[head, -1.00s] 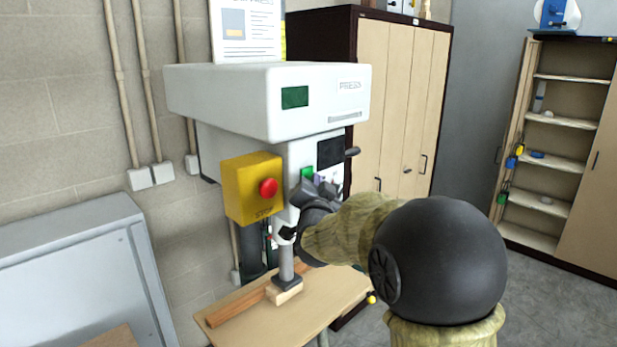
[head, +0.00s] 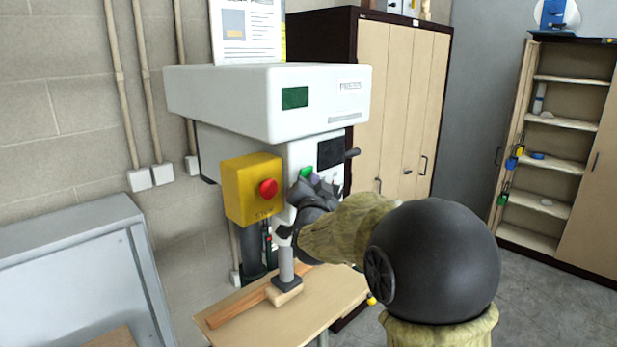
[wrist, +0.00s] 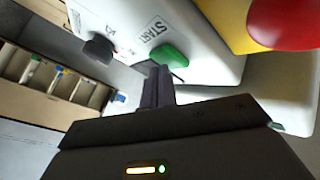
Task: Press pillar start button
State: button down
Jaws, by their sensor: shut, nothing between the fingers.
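The green start button (wrist: 170,56) sits beside the "START" label on the white face of the press pillar. It also shows small in the head view (head: 306,172), partly covered by my gripper. My gripper (wrist: 158,76) is shut and empty, with its dark fingertips right by the button's lower edge in the wrist view. In the head view my gripper (head: 308,186) is in front of the pillar, just below the button. I cannot tell whether the fingertips touch it. The white press (head: 230,95) stands above a wooden table.
A yellow box (head: 240,190) with a red stop button (head: 268,189) is just left of the start button. A black knob (wrist: 98,48) sticks out on the other side of the label. The press ram (head: 286,262) stands over a wooden piece on the table (head: 325,300).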

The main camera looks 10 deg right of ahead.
jog(key=shift+w+a, duration=0.15)
jog(key=shift+w, duration=0.05)
dwell(0.4)
jog(key=shift+s, duration=0.1)
jog(key=shift+s+d+b, duration=0.55)
jog(key=shift+s+b, duration=0.1)
jog(key=shift+b, duration=0.15)
jog(key=s+d+b, duration=0.1)
jog(key=s, duration=0.1)
jog(key=s+d+b, duration=0.2)
jog(key=shift+b, duration=0.3)
dwell(0.5)
